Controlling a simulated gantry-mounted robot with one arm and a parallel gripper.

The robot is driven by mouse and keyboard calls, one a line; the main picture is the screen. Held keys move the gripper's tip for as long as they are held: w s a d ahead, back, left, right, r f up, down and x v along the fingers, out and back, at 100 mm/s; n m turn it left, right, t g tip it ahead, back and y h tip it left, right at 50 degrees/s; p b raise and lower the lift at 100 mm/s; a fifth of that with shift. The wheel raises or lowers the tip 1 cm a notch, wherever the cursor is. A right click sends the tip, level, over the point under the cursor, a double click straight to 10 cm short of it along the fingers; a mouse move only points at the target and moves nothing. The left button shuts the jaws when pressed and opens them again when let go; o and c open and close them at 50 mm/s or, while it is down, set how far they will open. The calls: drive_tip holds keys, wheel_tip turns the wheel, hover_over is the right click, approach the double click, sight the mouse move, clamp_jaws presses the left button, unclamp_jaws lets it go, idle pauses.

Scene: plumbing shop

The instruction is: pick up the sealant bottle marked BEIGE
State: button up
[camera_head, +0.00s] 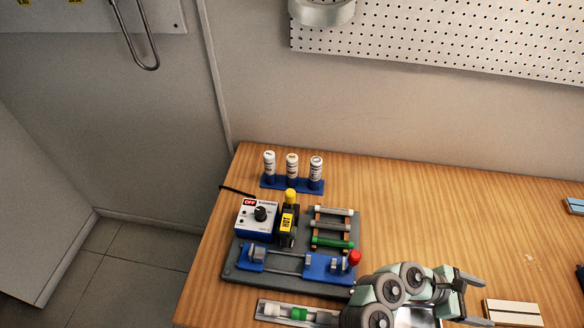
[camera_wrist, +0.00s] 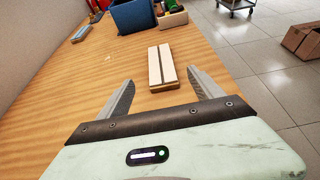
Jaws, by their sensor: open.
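Three small white bottles stand upright in a blue rack (camera_head: 292,185) at the back left of the bench: a left bottle (camera_head: 269,165), a middle bottle (camera_head: 292,166) and a right bottle (camera_head: 316,171). Their labels are too small to read, so I cannot tell which is marked BEIGE. My gripper (camera_head: 476,289) is at the front of the bench, well to the right of and nearer than the rack. In the wrist view my gripper (camera_wrist: 160,95) is open, with nothing between its fingers. The bottles are not in the wrist view.
A grey board (camera_head: 232,274) with a control box (camera_head: 256,217), a yellow tool marked HOT (camera_head: 287,222) and a rod rack (camera_head: 333,228) lies in front of the bottles. A cream block (camera_wrist: 162,66) lies beyond my fingers. The bench right of the bottles is clear.

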drive_tip(key=shift+c, duration=0.2)
drive_tip(key=c, duration=0.8)
